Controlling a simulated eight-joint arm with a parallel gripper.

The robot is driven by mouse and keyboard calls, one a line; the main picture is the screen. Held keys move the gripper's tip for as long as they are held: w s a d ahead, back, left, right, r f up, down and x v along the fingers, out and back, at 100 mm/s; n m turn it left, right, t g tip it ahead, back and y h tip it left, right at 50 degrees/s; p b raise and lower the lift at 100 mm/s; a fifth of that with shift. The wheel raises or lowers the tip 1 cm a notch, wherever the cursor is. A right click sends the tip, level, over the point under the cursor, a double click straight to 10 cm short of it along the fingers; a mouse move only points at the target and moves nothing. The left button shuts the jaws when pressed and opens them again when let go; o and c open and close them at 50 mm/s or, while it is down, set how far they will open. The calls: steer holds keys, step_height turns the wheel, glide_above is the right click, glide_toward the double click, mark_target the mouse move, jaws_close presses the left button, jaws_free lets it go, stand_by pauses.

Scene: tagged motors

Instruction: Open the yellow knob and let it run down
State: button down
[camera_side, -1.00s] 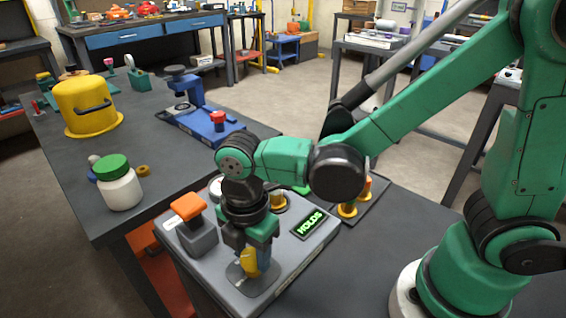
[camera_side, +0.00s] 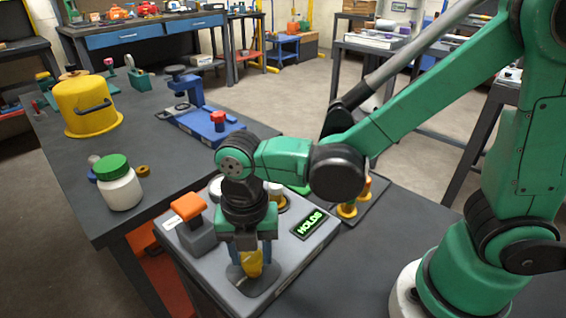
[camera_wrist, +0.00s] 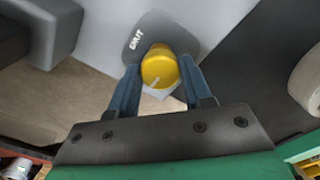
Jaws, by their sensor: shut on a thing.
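The yellow knob (camera_side: 251,264) stands on a dark grey plate on the front part of a grey panel box. In the wrist view the knob (camera_wrist: 159,67) shows a pale pointer line on its face, and the plate reads "SHUT" at its upper left. My gripper (camera_side: 249,250) points straight down over it. Its two blue fingers are shut on the knob, one on each side, as the wrist view also shows (camera_wrist: 159,78). A small display (camera_side: 311,223) on the box reads "HOLDS" in green letters.
An orange-topped grey block (camera_side: 190,217) stands on the box left of my gripper. Brass-coloured fittings (camera_side: 347,208) stand behind to the right. A white jar with a green lid (camera_side: 119,185) and a yellow pot (camera_side: 86,108) stand on the left bench.

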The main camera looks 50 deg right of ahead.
mark_target(251, 255)
stand_by(0.4)
steer(key=shift+c, duration=1.8)
jaws_free()
steer(key=shift+r, duration=2.8)
steer(key=d+r+m+t, duration=0.1)
steer(key=d+m+t, duration=0.2)
steer(key=m, duration=1)
steer(key=w+d+r+m+t, duration=0.1)
steer(key=d+m+t, duration=0.3)
steer(key=d+m, duration=0.6)
steer(key=m, duration=0.4)
steer(key=shift+d+r, duration=0.3)
steer(key=shift+r, duration=0.05)
